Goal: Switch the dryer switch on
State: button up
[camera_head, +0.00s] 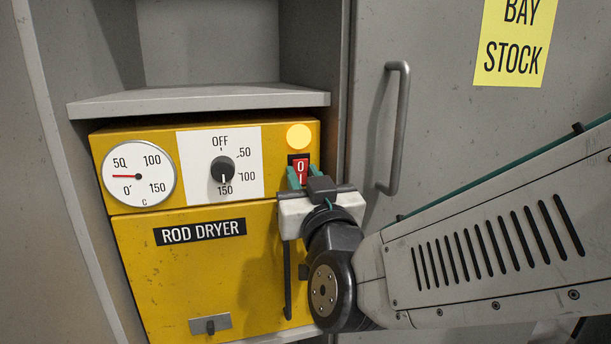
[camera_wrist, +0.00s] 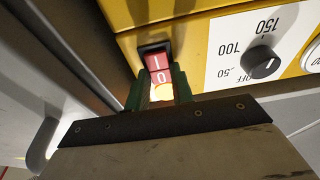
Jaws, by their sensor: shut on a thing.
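The dryer switch (camera_head: 300,167) is a red rocker marked 0 above I, in a black frame at the right of the yellow rod dryer's (camera_head: 270,240) front. It also shows, upside down, in the wrist view (camera_wrist: 157,68). My gripper (camera_head: 302,176) is at the switch from below, its green fingers to the left and right of the rocker. It is shut on the switch; the fingers hide part of its sides and lower end. I cannot tell which half is pressed in. The round lamp (camera_head: 299,136) above the switch is bright yellow.
A dial (camera_head: 222,169) left of the switch points to 150. A gauge (camera_head: 138,176) has its red needle between 0 and 50. A shelf (camera_head: 200,99) overhangs the dryer. A grey door handle (camera_head: 396,130) stands out to the right.

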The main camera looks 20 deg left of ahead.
jog(key=shift+f+t+y, duration=0.1)
jog(key=shift+t+y, duration=0.2)
jog(key=shift+y, duration=0.1)
jog(key=o, duration=1)
jog(key=v, duration=0.8)
jog(key=shift+a, duration=0.1)
